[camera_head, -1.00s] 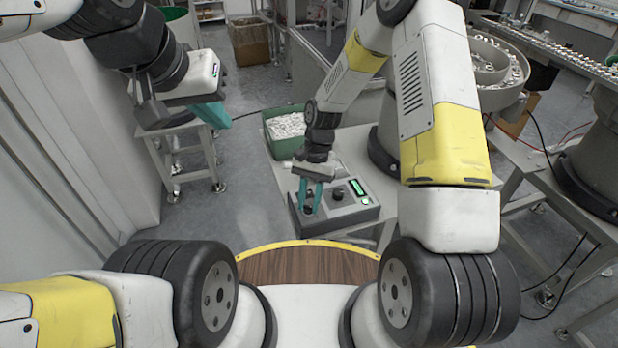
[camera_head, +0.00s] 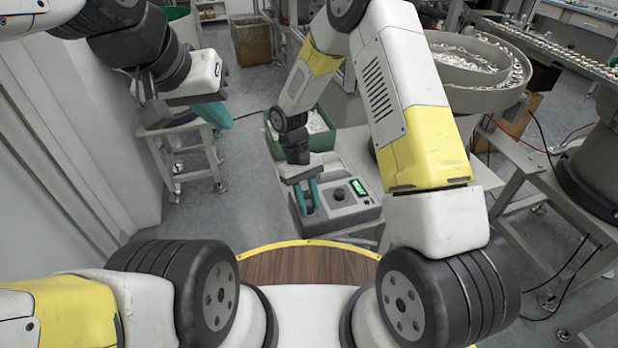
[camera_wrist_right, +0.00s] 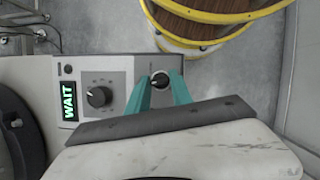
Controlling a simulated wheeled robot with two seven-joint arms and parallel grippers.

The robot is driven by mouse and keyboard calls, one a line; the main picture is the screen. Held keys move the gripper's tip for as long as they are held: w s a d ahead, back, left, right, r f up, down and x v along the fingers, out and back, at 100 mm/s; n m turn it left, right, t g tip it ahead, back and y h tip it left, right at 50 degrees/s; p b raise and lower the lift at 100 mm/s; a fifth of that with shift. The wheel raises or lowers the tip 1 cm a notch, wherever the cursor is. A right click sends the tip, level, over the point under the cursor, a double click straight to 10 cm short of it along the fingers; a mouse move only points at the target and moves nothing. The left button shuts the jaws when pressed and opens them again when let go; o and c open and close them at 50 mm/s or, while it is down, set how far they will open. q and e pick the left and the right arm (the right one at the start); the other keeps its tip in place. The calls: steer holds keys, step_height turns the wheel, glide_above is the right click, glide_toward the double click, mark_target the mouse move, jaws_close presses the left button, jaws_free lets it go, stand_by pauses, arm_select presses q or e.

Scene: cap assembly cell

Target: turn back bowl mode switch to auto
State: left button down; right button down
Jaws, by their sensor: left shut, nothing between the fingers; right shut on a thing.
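The control box (camera_head: 345,205) is grey and stands on a light table. Its lit green display (camera_head: 358,188) reads WAIT in the right wrist view (camera_wrist_right: 69,101). A dark round knob (camera_head: 338,194) sits in the middle of the panel; it also shows in the right wrist view (camera_wrist_right: 98,97). My right gripper (camera_head: 308,198) reaches down at the panel's left end. In the right wrist view its teal fingers (camera_wrist_right: 160,88) are shut on a small dark switch knob (camera_wrist_right: 160,80) with a pale pointer mark. My left gripper (camera_head: 215,114) is shut and empty, far left of the box.
A green bin (camera_head: 322,140) of pale parts stands behind the box. A round bowl feeder (camera_head: 480,75) is at the upper right.

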steer(key=n+t, duration=0.1)
steer(key=n, duration=0.2)
steer(key=n+t+h, duration=0.1)
steer(key=n, duration=0.2)
steer(key=shift+s+a+h, duration=0.1)
steer(key=shift+a+h, duration=0.05)
steer(key=shift+h, duration=0.15)
steer(key=shift+n, duration=0.3)
steer(key=c, duration=1.1)
jaws_free()
steer(key=v, duration=0.7)
steer(key=shift+a+r, duration=0.1)
steer(key=shift+r, duration=0.25)
steer(key=shift+r, duration=0.1)
